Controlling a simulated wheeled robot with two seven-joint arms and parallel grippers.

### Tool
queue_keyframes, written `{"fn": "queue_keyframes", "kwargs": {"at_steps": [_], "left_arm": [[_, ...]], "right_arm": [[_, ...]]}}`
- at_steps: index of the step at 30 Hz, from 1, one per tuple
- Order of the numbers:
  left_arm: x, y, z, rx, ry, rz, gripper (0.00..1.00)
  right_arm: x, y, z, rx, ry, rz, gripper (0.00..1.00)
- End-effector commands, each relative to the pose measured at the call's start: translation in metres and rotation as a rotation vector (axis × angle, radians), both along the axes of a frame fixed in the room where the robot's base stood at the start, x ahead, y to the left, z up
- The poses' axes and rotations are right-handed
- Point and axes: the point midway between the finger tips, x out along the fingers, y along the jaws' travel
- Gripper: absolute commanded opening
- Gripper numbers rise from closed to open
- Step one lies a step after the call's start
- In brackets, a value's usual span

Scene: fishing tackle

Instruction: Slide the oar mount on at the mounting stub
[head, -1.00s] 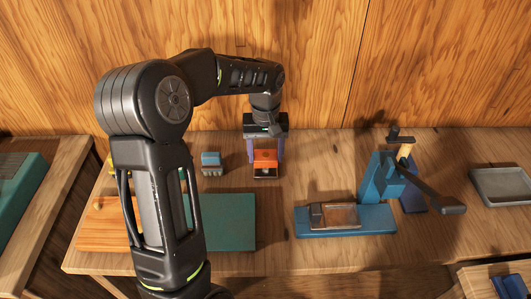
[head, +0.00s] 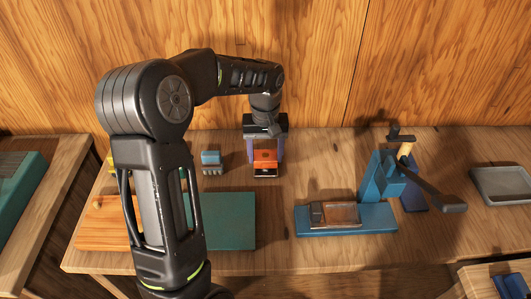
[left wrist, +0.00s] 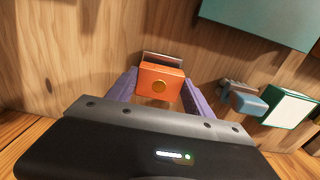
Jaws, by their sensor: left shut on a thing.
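My left gripper (head: 265,160) is shut on an orange block (head: 265,156), which looks like the oar mount. The block sits between the two purple fingers, low over the back of the bench. In the left wrist view the orange block (left wrist: 161,82) shows a round brass-coloured spot on its near face, with a grey metal part (left wrist: 163,58) just beyond it. The same grey part shows at the block's front edge in the head view. Whether it touches the bench is unclear. I cannot pick out the mounting stub with certainty. My right gripper is not in view.
A small blue-and-grey piece (head: 211,160) stands left of the gripper. A green mat (head: 228,222) lies in front, partly behind my arm. A blue fixture (head: 375,218) with a lever stands to the right, and a grey tray (head: 500,186) at far right. The wooden wall is close behind.

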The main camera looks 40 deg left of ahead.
Motion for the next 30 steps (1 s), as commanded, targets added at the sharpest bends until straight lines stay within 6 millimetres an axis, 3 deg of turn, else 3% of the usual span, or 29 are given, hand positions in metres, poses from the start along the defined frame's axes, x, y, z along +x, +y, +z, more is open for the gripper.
{"fn": "queue_keyframes", "kwargs": {"at_steps": [21,22,30], "left_arm": [[0.000,0.000,-0.018,0.000,-0.001,0.000,0.08],[0.000,0.000,-0.017,0.000,-0.001,0.000,0.62],[0.000,0.000,-0.017,0.001,-0.001,0.000,0.84]], "right_arm": [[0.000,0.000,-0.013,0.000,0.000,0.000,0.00],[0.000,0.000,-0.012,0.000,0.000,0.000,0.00],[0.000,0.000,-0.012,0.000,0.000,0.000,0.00]]}}
